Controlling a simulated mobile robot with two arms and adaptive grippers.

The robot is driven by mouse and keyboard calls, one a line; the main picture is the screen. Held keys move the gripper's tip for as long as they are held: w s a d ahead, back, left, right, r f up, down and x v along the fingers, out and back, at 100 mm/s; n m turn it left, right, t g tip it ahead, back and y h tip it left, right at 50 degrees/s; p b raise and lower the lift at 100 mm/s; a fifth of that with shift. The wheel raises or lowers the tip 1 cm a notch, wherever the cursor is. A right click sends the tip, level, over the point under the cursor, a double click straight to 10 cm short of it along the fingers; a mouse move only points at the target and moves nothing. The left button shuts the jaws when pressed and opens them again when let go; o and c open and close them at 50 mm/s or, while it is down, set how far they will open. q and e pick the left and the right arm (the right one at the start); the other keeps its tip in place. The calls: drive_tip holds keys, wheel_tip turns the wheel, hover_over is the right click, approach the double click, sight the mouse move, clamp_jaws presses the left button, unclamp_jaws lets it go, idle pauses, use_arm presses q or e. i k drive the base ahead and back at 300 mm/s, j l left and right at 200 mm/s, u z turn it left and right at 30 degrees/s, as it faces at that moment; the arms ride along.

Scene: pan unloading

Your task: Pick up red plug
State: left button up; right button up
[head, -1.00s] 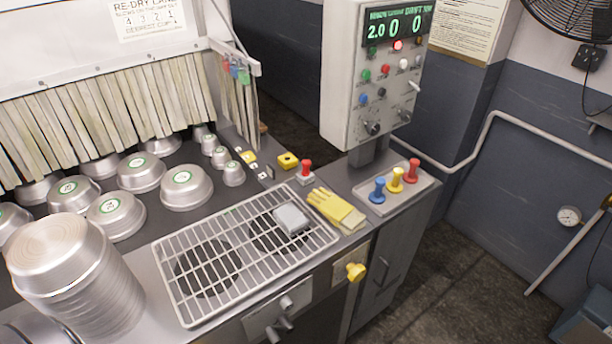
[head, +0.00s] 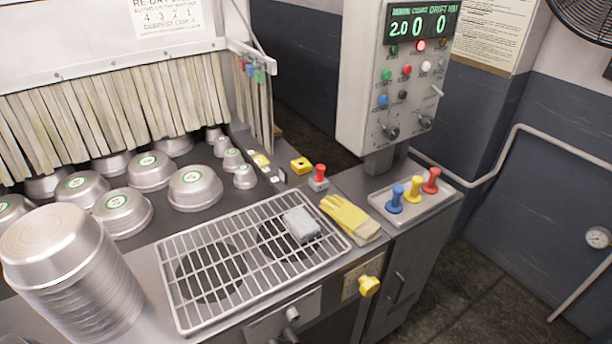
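The red plug (head: 431,181) stands upright at the right end of a shallow metal tray (head: 402,213) on the counter's right part. A yellow plug (head: 413,189) and a blue plug (head: 395,199) stand to its left in the same tray. Neither of my grippers shows in the head view.
A control box (head: 395,80) on a post rises behind the tray. Yellow gloves (head: 348,217) and a red button (head: 320,171) are to the tray's left. A wire rack (head: 215,285) holds a grey block (head: 300,224). Stacked pans (head: 75,280) stand at the left front.

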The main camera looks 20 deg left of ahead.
sight(320, 168)
drive_tip(key=i+u, duration=0.25)
drive_tip(key=u, duration=0.15)
drive_tip(key=i+l+u, duration=0.2)
drive_tip(key=u, duration=0.15)
drive_tip(key=i, duration=0.35)
drive_tip(key=k+u, duration=0.1)
drive_tip(key=k, duration=0.3)
drive_tip(key=i+l+u, duration=0.2)
drive_tip(key=l, duration=0.6)
drive_tip(key=l+u, duration=0.25)
drive_tip(key=l, duration=0.55)
